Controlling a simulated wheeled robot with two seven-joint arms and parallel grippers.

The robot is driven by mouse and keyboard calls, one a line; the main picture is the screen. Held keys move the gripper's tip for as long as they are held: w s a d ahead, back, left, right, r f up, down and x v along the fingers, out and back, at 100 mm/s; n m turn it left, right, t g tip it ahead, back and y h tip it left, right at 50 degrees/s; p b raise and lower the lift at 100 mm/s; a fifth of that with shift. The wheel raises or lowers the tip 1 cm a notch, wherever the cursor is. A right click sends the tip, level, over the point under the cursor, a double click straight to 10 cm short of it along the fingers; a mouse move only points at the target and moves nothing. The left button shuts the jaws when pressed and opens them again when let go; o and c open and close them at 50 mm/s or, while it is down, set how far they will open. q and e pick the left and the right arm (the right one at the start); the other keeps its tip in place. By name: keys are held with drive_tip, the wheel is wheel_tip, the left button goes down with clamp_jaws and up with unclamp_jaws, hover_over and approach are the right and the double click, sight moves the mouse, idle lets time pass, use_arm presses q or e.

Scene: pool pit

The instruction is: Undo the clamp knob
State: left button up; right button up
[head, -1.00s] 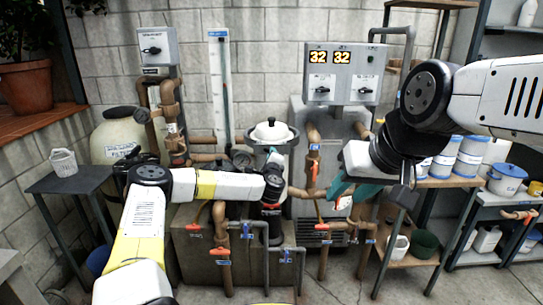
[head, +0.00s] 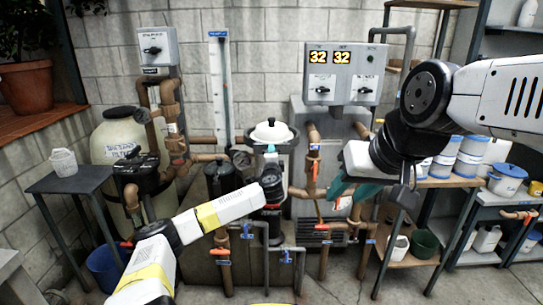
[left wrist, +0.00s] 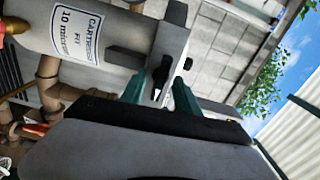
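The cartridge filter housing (head: 270,150), with a white domed lid (head: 271,131), stands against the middle of the wall; its label shows in the left wrist view (left wrist: 75,32). A grey clamp part (left wrist: 165,55), which looks like the clamp knob, sits beside the housing. My left gripper (left wrist: 162,84) has one teal finger on each side of this part; I cannot tell whether they press on it. In the head view my left wrist hides the knob and those fingers. My right gripper (head: 350,190) is open and empty, at right of the housing.
Brown pipes with red valve handles (head: 219,251) run below and beside the housing. A control box showing 32 (head: 345,72) hangs above right. A sand filter tank (head: 112,135) and a small table (head: 70,180) stand left. Shelves (head: 455,183) are at right.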

idle(0.4)
use_arm(q)
drive_tip(key=s, duration=0.7)
